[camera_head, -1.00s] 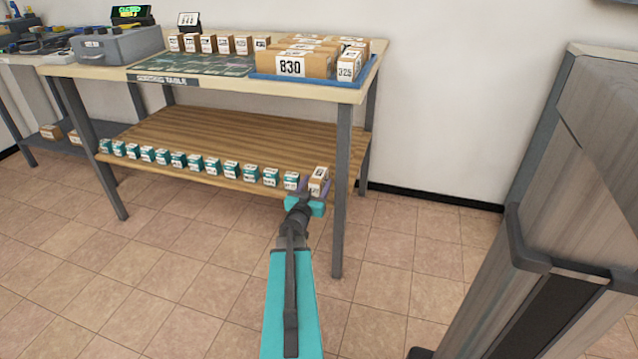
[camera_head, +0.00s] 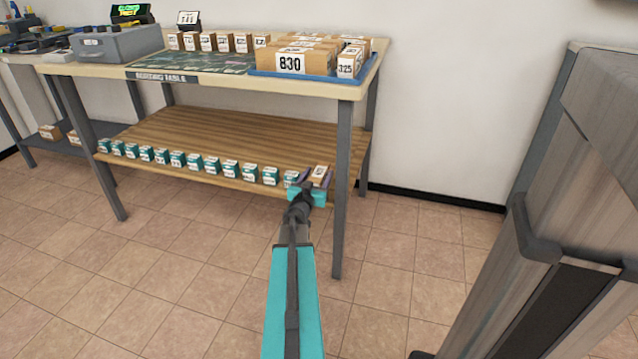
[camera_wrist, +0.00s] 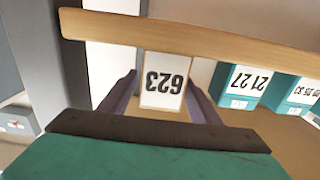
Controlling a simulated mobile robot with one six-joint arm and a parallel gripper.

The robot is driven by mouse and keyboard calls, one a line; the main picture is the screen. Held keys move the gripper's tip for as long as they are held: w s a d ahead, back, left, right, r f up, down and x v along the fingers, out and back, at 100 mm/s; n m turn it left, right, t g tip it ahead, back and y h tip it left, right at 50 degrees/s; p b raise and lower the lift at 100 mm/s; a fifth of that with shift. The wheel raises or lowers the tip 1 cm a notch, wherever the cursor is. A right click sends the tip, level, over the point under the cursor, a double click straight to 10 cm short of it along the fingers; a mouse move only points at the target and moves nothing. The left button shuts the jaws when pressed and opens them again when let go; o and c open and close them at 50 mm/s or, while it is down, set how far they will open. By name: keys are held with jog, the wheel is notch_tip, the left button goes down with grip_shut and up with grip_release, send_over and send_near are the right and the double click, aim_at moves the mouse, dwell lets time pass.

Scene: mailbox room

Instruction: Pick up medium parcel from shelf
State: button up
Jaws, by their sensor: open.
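The medium parcel (camera_head: 319,174) is a brown box with a white label at the right end of the row on the lower wooden shelf (camera_head: 240,140). In the wrist view the parcel (camera_wrist: 163,80) shows the label 623, upside down. My gripper (camera_head: 316,180) is at the shelf's front edge, around the parcel. In the wrist view my gripper's (camera_wrist: 160,100) two purple fingers are apart, one on each side of the parcel, with small gaps showing. The head view hides the parcel's lower front behind my gripper.
Several teal-and-white boxes (camera_head: 231,168) stand in a row left of the parcel; the nearest, 2127 (camera_wrist: 240,82), is close to one finger. A table leg (camera_head: 342,190) stands just right of my gripper. A blue tray (camera_head: 300,79) with parcels is above. A grey cabinet (camera_head: 570,200) stands at right.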

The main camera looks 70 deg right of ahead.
jog(key=shift+d, duration=0.9)
jog(key=shift+c, duration=0.4)
jog(key=c, duration=1.2)
jog(key=shift+r, duration=0.25)
